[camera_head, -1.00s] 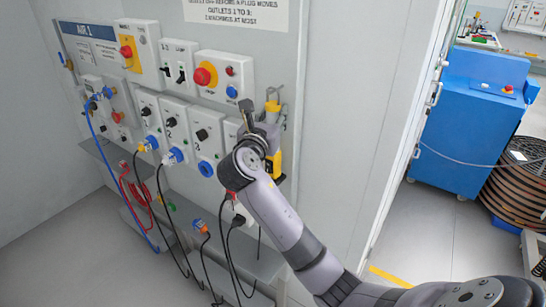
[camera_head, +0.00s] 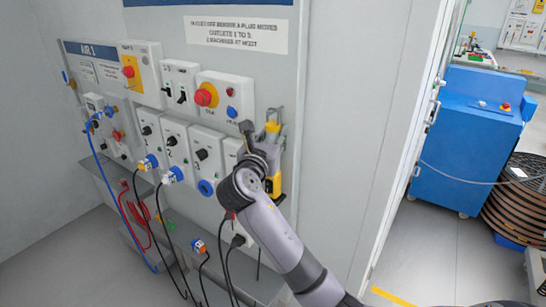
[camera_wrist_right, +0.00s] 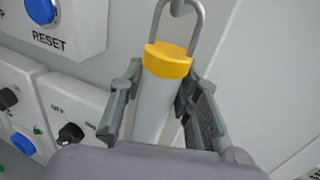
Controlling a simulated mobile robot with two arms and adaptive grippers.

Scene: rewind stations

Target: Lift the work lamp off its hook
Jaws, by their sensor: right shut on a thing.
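The work lamp (camera_head: 272,128) is upright against the grey panel, at the right of the switch boxes. It has a yellow cap and a yellow lower part. In the right wrist view its pale body and yellow cap (camera_wrist_right: 168,60) stand between my fingers, with a metal loop (camera_wrist_right: 198,22) above the cap. The loop meets a small grey hook (camera_wrist_right: 178,6) at the top edge of that view. My right gripper (camera_head: 262,138) is shut on the lamp's body just below the cap; its fingers also show in the wrist view (camera_wrist_right: 162,82). My left gripper is out of view.
A red button (camera_head: 206,95) and several outlet boxes (camera_head: 208,152) sit left of the lamp. Black cables (camera_head: 165,230) and a blue hose (camera_head: 112,190) hang below. A blue cabinet (camera_head: 465,145) and coiled reels (camera_head: 515,200) stand at the right. The panel right of the lamp is bare.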

